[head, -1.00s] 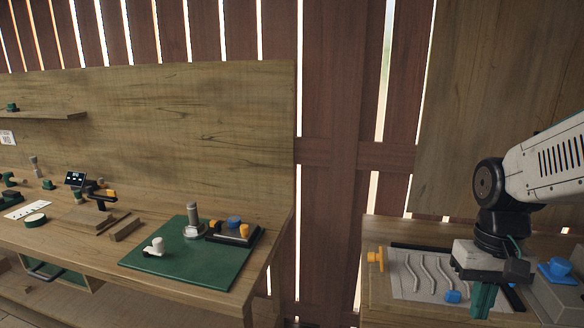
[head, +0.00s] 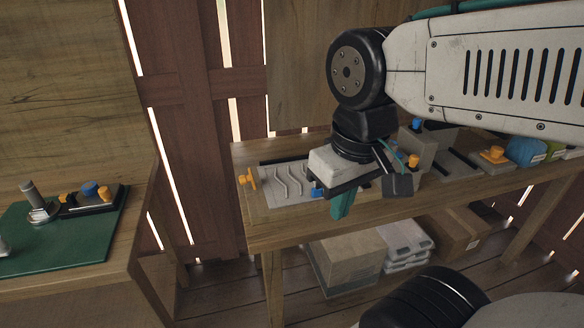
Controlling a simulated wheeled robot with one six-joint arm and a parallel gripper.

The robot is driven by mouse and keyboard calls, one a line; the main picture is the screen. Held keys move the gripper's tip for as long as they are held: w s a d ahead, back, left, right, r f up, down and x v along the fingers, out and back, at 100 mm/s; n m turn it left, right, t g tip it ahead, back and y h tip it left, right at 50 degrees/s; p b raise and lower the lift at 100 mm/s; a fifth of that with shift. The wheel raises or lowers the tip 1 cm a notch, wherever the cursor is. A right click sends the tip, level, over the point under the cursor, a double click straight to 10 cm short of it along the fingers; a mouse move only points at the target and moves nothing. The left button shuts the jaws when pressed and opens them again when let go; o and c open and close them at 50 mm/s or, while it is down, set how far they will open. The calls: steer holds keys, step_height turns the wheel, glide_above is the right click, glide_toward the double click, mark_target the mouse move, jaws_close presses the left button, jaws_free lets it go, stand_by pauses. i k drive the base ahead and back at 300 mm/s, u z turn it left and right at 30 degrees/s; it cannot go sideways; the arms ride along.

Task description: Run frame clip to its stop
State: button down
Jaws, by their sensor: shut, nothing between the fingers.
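My gripper (head: 343,204), with green fingers pointing down, is shut and empty at the front edge of the right-hand bench. A grey plate with wavy grooves (head: 272,192) lies on that bench, left of my gripper. A small blue piece (head: 317,190) sits at the plate's right side, just left of the fingers and partly hidden by my gripper. An orange piece (head: 248,178) stands at the plate's left end. I cannot tell which of these pieces is the frame clip. My wrist hides part of the bench behind it.
A dark rail (head: 287,158) runs behind the plate. Orange and blue fittings, including an orange knob (head: 493,155), stand farther right. Boxes (head: 345,262) sit under the bench. A separate bench with a green mat (head: 60,248) is at left, across a gap.

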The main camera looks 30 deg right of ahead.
mark_target(243, 180)
steer(key=u, duration=0.05)
steer(key=k, duration=0.5)
steer(key=u, duration=1.3)
steer(key=i, duration=0.95)
steer(key=z, duration=1.9)
